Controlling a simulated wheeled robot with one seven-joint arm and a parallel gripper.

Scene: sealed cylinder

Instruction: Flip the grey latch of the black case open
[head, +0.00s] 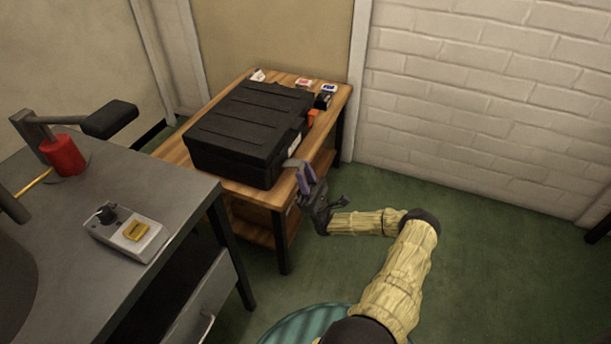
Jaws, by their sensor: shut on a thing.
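The black case (245,128) lies closed on a wooden table. The grey latch (292,163) shows as a small pale piece at the case's front right side, near its lower corner. My gripper (303,174) is at that side of the case, its purple fingers shut on the latch. The fingers partly hide the latch, and its exact angle is too small to tell. My arm reaches in from the lower right.
A grey desk (160,190) with a red cylinder (63,155) and a control box (128,232) stands left. Green floor is open to the right.

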